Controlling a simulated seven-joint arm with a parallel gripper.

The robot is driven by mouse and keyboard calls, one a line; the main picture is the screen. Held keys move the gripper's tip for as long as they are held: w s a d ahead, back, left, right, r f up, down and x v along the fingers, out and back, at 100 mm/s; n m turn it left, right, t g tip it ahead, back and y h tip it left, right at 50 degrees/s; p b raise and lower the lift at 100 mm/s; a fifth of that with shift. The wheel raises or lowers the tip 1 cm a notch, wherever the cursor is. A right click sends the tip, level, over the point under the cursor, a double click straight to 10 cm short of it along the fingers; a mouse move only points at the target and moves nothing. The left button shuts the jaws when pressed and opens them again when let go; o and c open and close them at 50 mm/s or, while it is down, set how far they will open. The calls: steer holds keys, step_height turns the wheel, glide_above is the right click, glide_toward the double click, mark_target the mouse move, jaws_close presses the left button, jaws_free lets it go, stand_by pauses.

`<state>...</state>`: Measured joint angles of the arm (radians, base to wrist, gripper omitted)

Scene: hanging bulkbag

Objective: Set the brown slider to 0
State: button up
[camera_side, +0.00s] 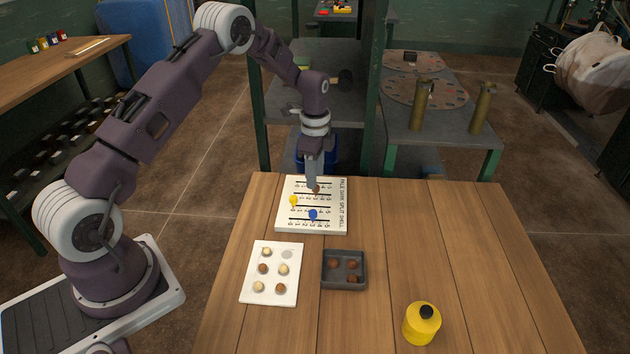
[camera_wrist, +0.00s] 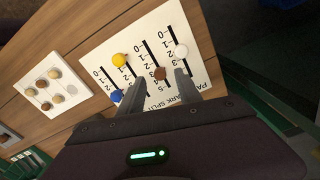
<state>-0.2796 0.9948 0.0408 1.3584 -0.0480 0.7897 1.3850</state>
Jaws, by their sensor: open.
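A white board (camera_side: 283,223) with several slotted scales lies at the table's far edge. The brown slider (camera_wrist: 160,74) sits partway along its slot, away from the 0 end; its exact number is too small to read. It also shows in the side view (camera_side: 316,189), just under my gripper. My gripper (camera_wrist: 157,77) is open, with one finger on each side of the brown knob; I cannot tell whether they touch it. The yellow slider (camera_wrist: 120,60), blue slider (camera_wrist: 116,96) and white slider (camera_wrist: 181,51) are on the other slots. The white one is hidden in the side view.
A white tray (camera_side: 271,273) with several pale and brown balls and a dark tray (camera_side: 345,285) with brown pieces lie nearer. A yellow container (camera_side: 422,324) stands front right. The table's right side is clear. A green post (camera_side: 371,100) rises behind the board.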

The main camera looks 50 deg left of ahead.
mark_target(316, 190)
steer(key=shift+f, duration=1.35)
jaws_close()
stand_by(0.3)
